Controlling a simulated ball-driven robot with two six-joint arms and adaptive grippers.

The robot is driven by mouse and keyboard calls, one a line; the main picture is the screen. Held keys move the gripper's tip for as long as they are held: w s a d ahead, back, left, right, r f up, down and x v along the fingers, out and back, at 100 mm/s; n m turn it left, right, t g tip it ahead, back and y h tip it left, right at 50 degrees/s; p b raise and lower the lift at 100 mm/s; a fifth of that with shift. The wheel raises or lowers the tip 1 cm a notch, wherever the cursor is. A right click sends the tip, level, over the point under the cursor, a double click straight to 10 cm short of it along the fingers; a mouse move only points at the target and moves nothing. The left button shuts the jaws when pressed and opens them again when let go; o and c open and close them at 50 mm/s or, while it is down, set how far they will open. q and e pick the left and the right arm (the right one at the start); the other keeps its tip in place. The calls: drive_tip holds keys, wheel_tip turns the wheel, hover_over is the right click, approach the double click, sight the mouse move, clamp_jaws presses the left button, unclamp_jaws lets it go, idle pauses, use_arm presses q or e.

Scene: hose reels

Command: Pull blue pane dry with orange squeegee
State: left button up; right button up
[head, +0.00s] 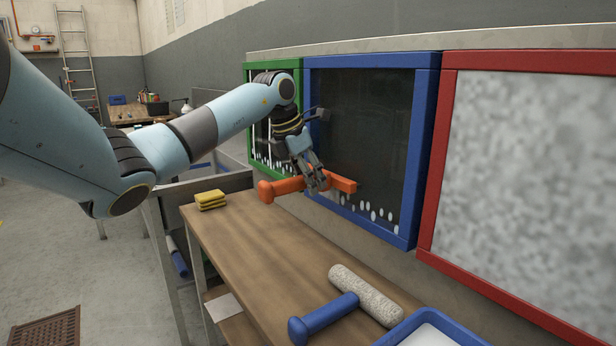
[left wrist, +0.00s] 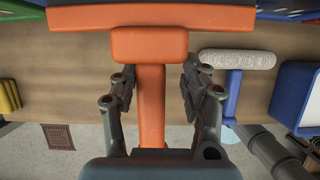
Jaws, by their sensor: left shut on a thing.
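The blue-framed pane (head: 365,120) hangs on the wall, its dark glass mostly clear. Several whitish drops (head: 374,215) sit along its lower edge. My left gripper (head: 318,180) is shut on the handle of the orange squeegee (head: 280,188). The squeegee's head (head: 343,184) is at the lower left part of the blue pane; I cannot tell whether it touches the glass. In the left wrist view the orange handle (left wrist: 150,110) runs between the fingers, and the wide head (left wrist: 120,16) lies across the top. My right gripper is not in view.
A green-framed pane (head: 259,150) with white streaks is left, a frosted red-framed pane (head: 530,160) right. On the wooden bench (head: 250,240) below are yellow sponges (head: 210,200), a fluffy roller with blue handle (head: 365,293) and a blue tray (head: 395,335). The bench middle is clear.

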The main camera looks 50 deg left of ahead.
sight(279, 197)
use_arm(q)
drive_tip(key=shift+f+b, duration=1.7)
drive_tip(key=shift+f, duration=0.8)
drive_tip(key=shift+w, duration=0.1)
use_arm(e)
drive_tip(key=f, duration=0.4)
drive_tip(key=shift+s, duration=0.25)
use_arm(q)
drive_tip(key=shift+r, duration=0.1)
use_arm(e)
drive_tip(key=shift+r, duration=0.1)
use_arm(q)
drive_tip(key=shift+s+a+p, duration=0.1)
drive_tip(key=shift+s+p, duration=0.2)
drive_tip(key=shift+s, duration=0.05)
drive_tip(key=s+p, duration=0.2)
drive_tip(key=s, duration=0.1)
drive_tip(key=s+p, duration=0.1)
drive_tip(key=s, duration=0.1)
drive_tip(key=shift+s+a+r, duration=0.1)
drive_tip(key=shift+s+a, duration=0.15)
drive_tip(key=shift+s, duration=0.4)
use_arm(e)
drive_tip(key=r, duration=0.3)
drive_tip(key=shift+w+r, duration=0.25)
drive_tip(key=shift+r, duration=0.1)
